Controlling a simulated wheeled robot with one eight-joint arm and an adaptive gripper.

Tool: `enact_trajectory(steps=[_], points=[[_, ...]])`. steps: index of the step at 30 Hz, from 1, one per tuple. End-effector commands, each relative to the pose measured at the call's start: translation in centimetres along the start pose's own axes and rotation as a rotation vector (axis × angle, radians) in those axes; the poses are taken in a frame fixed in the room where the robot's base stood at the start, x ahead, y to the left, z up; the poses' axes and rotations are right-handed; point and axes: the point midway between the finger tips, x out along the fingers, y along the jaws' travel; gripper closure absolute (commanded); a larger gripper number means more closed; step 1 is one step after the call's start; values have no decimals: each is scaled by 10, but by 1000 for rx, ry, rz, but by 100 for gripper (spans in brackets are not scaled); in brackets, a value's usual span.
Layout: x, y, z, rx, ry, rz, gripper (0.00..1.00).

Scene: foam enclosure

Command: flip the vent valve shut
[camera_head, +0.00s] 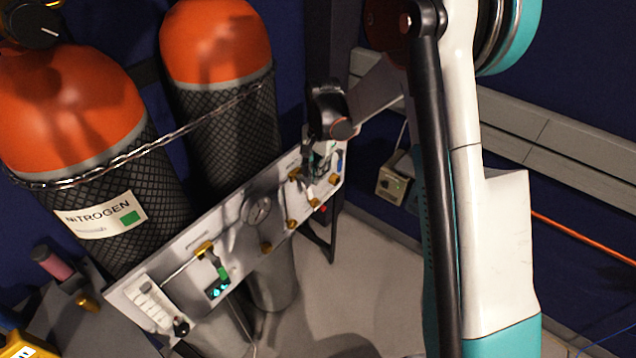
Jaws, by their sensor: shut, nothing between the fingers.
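A grey metal valve panel (190,243) stands in front of two gas cylinders, with several brass fittings and small levers on it. A green-handled lever (222,272) is at its left part, below a brass valve body. A blue handle (339,161) shows at its far right end. I cannot read any label that tells which is the vent valve. My gripper (308,172) is at the right end of the panel, pointing down, just left of the blue handle. It is shut and empty. It partly hides the fittings behind it, and I cannot tell whether it touches them.
Two orange-topped cylinders (216,45) stand behind the panel, with a chain (135,152) across them. A round gauge (257,209) is at the panel's middle. A beige box (392,184) is on the right wall. The grey floor (350,270) in front is clear.

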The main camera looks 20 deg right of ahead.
Motion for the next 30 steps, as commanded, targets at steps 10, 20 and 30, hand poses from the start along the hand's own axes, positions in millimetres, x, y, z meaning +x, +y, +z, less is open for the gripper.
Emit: enact_trajectory(steps=[10, 20, 30], points=[[-61, 0, 0, 0, 0, 0, 100], [-73, 0, 0, 0, 0, 0, 100], [-73, 0, 0, -2, 1, -1, 100]])
